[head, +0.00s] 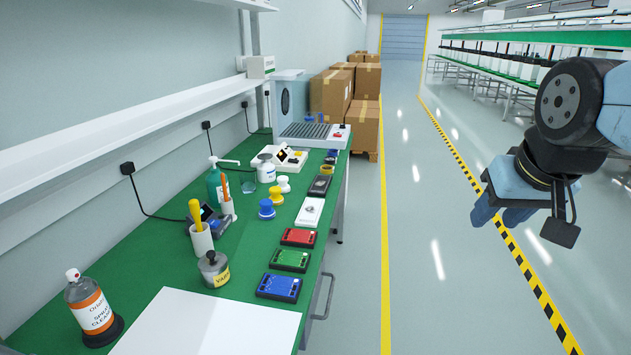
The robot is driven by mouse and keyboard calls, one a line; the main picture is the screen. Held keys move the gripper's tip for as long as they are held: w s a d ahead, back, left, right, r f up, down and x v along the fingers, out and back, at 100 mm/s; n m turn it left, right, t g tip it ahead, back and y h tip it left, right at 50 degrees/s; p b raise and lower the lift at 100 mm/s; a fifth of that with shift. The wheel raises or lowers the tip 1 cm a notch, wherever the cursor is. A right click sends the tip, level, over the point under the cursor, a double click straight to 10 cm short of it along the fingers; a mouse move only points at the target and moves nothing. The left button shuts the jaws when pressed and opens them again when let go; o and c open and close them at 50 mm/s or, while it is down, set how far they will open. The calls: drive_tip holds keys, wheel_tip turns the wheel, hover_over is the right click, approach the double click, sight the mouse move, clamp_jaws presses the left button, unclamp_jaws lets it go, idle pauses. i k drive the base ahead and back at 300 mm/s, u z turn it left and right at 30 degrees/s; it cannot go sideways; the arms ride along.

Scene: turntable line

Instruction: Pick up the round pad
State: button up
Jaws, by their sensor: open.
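A black round pad (112,335) lies at the near left of the green bench (55,305), at the foot of a spray bottle (91,305) with an orange and white label. The bottle hides part of it, and I cannot tell whether the bottle stands on it or just beside it. My gripper (501,214) is open, with blue fingers pointing down. It hangs over the floor at the right, well away from the bench and the pad, and appears empty.
A white sheet (205,325) lies right of the pad. Blue (279,287), green (290,260) and red (298,237) devices line the bench's front edge. A labelled metal pot (214,270) and a cup with a yellow-handled tool (201,240) stand behind. A shelf (110,135) overhangs the bench.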

sight(277, 199)
drive_tip(key=u, duration=0.2)
drive_tip(key=i, duration=1.45)
drive_tip(key=u, duration=0.65)
drive_tip(key=k, duration=0.9)
drive_tip(key=u, duration=0.15)
drive_tip(key=i, duration=0.9)
drive_tip(key=z, duration=0.1)
